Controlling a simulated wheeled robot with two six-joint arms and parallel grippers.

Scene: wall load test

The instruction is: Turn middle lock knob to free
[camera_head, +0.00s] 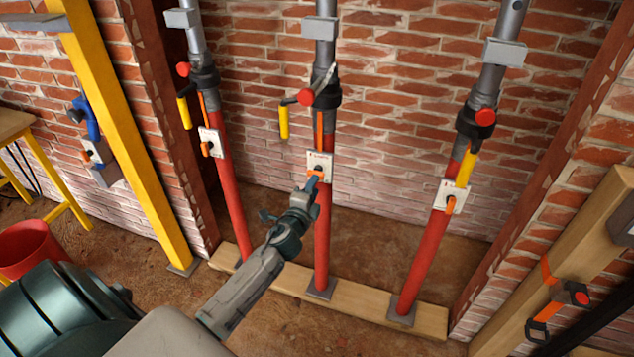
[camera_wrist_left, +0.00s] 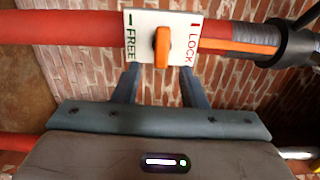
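The middle prop (camera_head: 322,225) is a red tube with a grey upper tube. It carries a white plate (camera_head: 320,159) with an orange lock knob (camera_head: 317,171). In the left wrist view the plate (camera_wrist_left: 143,38) reads FREE at left and LOCK at right. The knob (camera_wrist_left: 161,47) stands upright in that picture, between the two words. My left gripper (camera_head: 312,184) is just in front of the plate. Its two fingers are apart, one on each side below the knob in the wrist view (camera_wrist_left: 160,72). I cannot tell whether they touch it. My right gripper is not in view.
Similar red props stand at left (camera_head: 230,190) and right (camera_head: 428,255), each with a plate and orange knob. All rest on a wooden board (camera_head: 365,304) before a brick wall. A yellow post (camera_head: 115,120) and red bucket (camera_head: 28,248) are at left.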

